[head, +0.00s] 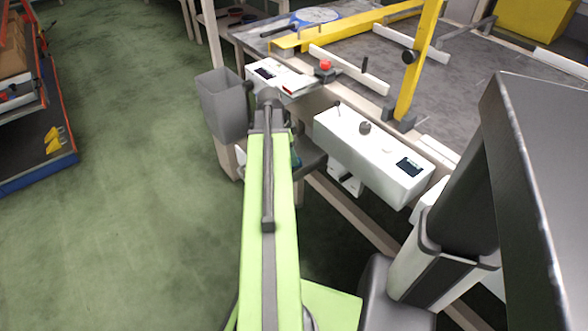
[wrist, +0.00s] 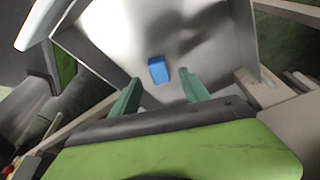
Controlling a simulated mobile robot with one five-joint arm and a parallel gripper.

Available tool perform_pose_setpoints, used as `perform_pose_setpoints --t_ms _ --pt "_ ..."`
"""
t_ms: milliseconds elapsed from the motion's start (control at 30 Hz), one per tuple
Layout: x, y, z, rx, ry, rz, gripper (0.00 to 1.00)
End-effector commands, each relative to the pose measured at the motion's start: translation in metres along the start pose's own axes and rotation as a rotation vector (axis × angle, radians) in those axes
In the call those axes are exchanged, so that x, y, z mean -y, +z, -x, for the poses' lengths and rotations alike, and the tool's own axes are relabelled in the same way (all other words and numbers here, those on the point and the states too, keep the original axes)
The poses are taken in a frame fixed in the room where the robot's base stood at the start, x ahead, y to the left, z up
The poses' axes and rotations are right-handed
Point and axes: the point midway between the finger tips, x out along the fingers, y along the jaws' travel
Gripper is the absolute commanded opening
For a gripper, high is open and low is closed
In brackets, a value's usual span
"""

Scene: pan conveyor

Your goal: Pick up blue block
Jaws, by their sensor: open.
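A small blue block (wrist: 158,70) lies on a grey, smooth surface inside what looks like a walled bin (wrist: 205,40) in the wrist view. My gripper (wrist: 160,88) has two green fingers spread apart, with the block just beyond and between the fingertips. Nothing is held between the fingers. In the head view my green arm reaches forward toward the bench and hides most of the gripper; a bit of it shows beside the arm (head: 296,158). The blue block does not show in the head view.
A grey bin (head: 222,104) hangs at the bench corner, left of my arm. White control boxes (head: 372,150) line the bench front, one with a red button (head: 325,66) nearby. A yellow post (head: 418,65) stands on the bench.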

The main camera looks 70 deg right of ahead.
Motion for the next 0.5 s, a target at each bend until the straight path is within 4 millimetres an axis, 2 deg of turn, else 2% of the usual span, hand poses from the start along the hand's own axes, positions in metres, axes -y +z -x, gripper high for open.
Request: perform_pose_setpoints --t_ms 33,133,400,500 --pt "0.0 0.002 -0.019 0.0 0.0 -0.001 0.54" --pt "0.0 0.002 -0.033 0.0 0.0 -0.001 0.54" --pt "0.0 0.0 -0.032 0.0 -0.001 0.0 0.52" --pt "0.0 0.0 -0.031 0.0 -0.001 0.001 0.39"
